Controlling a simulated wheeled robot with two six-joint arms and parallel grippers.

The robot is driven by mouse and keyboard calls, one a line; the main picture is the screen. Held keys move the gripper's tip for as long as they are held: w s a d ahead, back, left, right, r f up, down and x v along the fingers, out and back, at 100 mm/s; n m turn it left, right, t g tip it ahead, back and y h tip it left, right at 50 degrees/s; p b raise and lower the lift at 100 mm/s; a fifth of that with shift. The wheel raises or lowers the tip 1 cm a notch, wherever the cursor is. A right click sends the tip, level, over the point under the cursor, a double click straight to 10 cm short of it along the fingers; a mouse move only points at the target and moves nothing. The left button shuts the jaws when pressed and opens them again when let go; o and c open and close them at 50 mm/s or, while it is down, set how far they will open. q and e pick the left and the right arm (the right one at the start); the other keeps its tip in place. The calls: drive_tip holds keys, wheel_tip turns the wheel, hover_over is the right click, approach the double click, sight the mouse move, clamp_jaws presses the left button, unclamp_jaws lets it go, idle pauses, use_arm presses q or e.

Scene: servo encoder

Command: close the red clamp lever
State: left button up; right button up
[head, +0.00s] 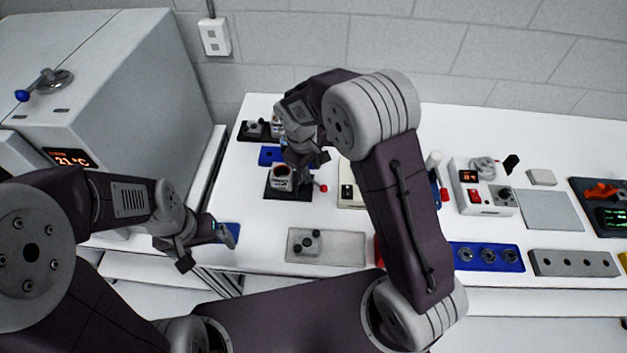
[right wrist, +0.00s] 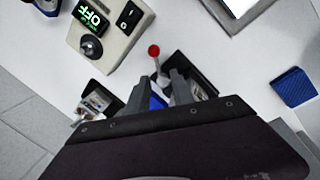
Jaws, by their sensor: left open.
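The red clamp lever shows as a thin arm with a red ball tip (head: 323,188) beside a small device on a dark base (head: 290,194). In the right wrist view the red ball (right wrist: 154,50) is just beyond my fingers, apart from them. My right gripper (head: 305,160) is above and behind the device; its fingers (right wrist: 160,92) are spread, with a blue patch visible between them. The clamp's body is mostly hidden behind the fingers in the wrist view. My left gripper (head: 207,247) is open near the table's left front edge, beside a small blue pad (head: 231,236).
A beige box (right wrist: 108,30) with an OFF display stands close to the lever. A grey plate with black knobs (head: 327,251) lies in front. A blue socket strip (head: 485,257) and a red-switch box (head: 484,195) are to the right. A grey oven-like cabinet (head: 130,80) stands left.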

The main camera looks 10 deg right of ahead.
sight(317, 183)
drive_tip(key=f, duration=0.2)
drive_tip(key=d+f, duration=0.1)
drive_tip(key=f, duration=0.2)
drive_tip(key=w+d+f, duration=0.1)
drive_tip(key=f, duration=0.1)
drive_tip(key=shift+w+f+p, duration=0.1)
drive_tip(key=shift+f+p, duration=0.25)
drive_tip(key=shift+p, duration=0.05)
drive_tip(key=shift+f, duration=0.35)
drive_tip(key=shift+d, duration=0.1)
clamp_jaws()
drive_tip(key=shift+w, duration=0.1)
idle(0.4)
